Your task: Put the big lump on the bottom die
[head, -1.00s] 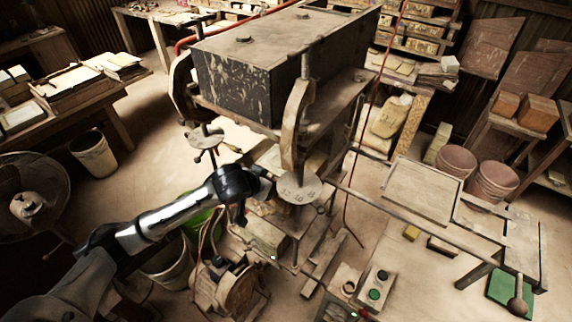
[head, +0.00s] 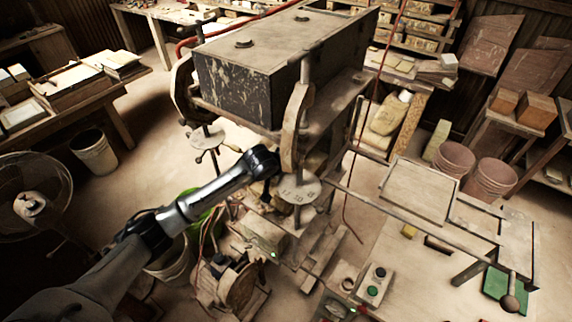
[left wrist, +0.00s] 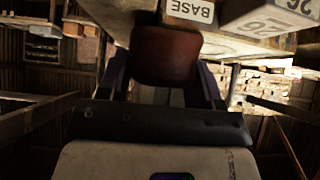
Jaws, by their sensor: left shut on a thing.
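In the left wrist view a smooth reddish-brown lump (left wrist: 166,55) sits between the fingers of my left gripper (left wrist: 165,82), which is shut on it. Just beyond the lump are pale blocks, one marked BASE (left wrist: 188,12) and one marked 26 (left wrist: 264,22). I cannot tell whether the lump touches them, or which surface is the bottom die. In the head view my left arm reaches from the lower left into the press (head: 235,85). Its gripper and the lump are hidden there by the press frame and the arm. My right gripper is not in view.
A round numbered dial (head: 297,190) and upright posts stand close to my left wrist. A control box with buttons (head: 376,285) is in front. A worktable (head: 400,255) with a framed board (head: 420,190) is at right.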

